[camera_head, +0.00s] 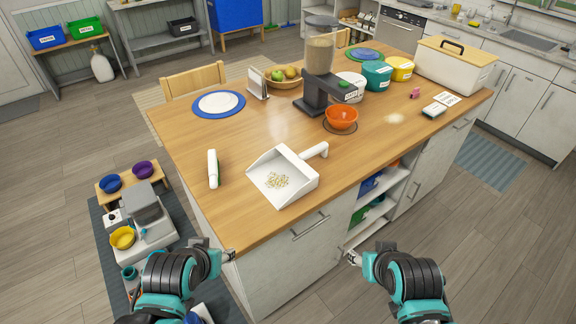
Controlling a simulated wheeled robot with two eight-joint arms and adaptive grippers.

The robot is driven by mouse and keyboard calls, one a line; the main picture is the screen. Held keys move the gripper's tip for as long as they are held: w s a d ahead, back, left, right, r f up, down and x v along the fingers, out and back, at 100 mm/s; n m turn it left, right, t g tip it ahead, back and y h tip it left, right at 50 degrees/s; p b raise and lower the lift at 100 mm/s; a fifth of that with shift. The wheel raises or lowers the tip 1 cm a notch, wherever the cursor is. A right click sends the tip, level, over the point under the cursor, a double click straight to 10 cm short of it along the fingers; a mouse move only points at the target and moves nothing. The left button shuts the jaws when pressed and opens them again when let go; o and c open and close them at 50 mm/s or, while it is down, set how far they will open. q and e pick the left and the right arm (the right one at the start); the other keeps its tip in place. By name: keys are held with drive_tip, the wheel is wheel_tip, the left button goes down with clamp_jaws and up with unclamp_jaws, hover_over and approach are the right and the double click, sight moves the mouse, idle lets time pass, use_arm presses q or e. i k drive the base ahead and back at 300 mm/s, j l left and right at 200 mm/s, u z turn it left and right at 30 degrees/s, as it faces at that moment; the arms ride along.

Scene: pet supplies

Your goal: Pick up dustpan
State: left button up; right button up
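The white dustpan (297,182) lies on the near part of the wooden island top, close to the front edge. Its short handle points up and to the right, towards the orange bowl. A small pile of beige pellets (274,181) lies in its pan. My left gripper (229,256) is in front of the island's near left corner, below and left of the dustpan. My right gripper (350,257) is in front of the cabinet side, below and right of the dustpan. Both are apart from the dustpan. Their fingers are too small to read as open or shut.
A white brush-like item (213,168) lies left of the dustpan. An orange bowl (341,117) and a dark feeder (319,90) stand behind it. Canisters (377,75) and a white box (454,66) stand further right.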

sight(302, 179)
drive_tip(key=u, duration=4.8)
drive_tip(key=z, duration=4.75)
drive_tip(key=i+l, duration=0.2)
drive_tip(key=l, duration=0.15)
drive_tip(key=i+l, duration=0.25)
drive_tip(key=l, duration=0.15)
drive_tip(key=i+l, duration=0.2)
drive_tip(key=l, duration=0.15)
drive_tip(key=i+l+u, duration=0.1)
drive_tip(key=l, duration=0.25)
drive_tip(key=i, duration=0.1)
